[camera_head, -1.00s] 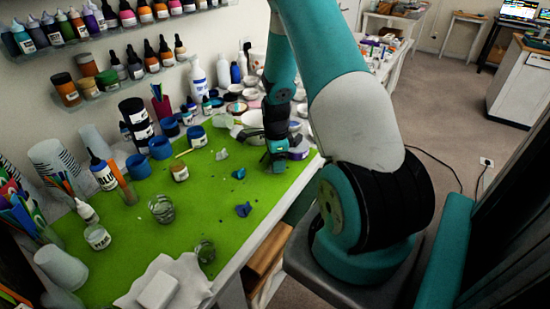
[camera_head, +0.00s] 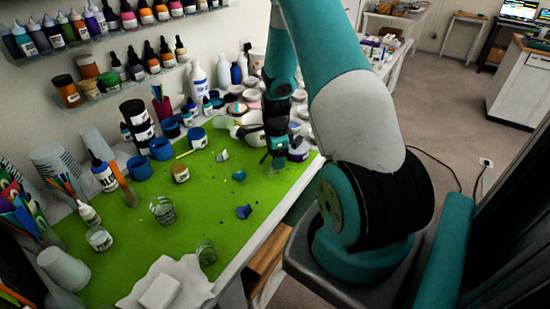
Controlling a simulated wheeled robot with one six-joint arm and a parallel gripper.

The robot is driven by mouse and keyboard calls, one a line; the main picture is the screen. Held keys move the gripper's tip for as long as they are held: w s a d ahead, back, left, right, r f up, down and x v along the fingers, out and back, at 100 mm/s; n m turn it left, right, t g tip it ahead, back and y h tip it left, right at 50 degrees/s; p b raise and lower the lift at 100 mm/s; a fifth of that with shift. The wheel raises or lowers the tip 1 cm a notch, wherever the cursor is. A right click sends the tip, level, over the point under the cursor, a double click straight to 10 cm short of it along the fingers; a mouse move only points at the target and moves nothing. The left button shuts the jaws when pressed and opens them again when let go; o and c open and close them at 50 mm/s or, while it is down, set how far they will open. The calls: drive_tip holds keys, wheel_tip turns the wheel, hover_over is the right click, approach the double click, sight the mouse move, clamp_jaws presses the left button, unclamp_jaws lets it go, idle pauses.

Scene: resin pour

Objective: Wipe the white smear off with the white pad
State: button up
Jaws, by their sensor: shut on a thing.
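My gripper (camera_head: 275,160) is low over the far right part of the green mat (camera_head: 130,240). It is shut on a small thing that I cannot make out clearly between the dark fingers. A white block-like pad (camera_head: 160,293) lies on a crumpled white cloth (camera_head: 190,272) at the mat's near edge, well apart from my gripper. A small whitish patch (camera_head: 222,156) shows on the mat left of my gripper; I cannot tell whether it is the smear or a loose scrap.
A clear cup (camera_head: 163,210) and another glass (camera_head: 206,254) stand on the mat. A small labelled jar (camera_head: 180,174) is near its middle. A blue piece (camera_head: 244,212) and a teal blob (camera_head: 239,175) lie to the right. Bottles and jars crowd the back and left.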

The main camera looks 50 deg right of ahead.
drive_tip(key=shift+s+a+r+p, duration=0.1)
drive_tip(key=shift+r+p, duration=0.2)
drive_tip(key=shift+r, duration=0.45)
drive_tip(key=shift+r+p, duration=1.8)
drive_tip(key=shift+r, duration=0.6)
drive_tip(key=m, duration=0.1)
drive_tip(key=a+r+m+p, duration=0.1)
drive_tip(key=shift+m+p, duration=0.3)
drive_tip(key=shift+m, duration=0.1)
drive_tip(key=f+m+b, duration=0.2)
drive_tip(key=f, duration=0.1)
drive_tip(key=f+m+b, duration=0.1)
drive_tip(key=shift+a+f, duration=0.3)
drive_tip(key=shift+a, duration=0.05)
drive_tip(key=shift+r, duration=0.15)
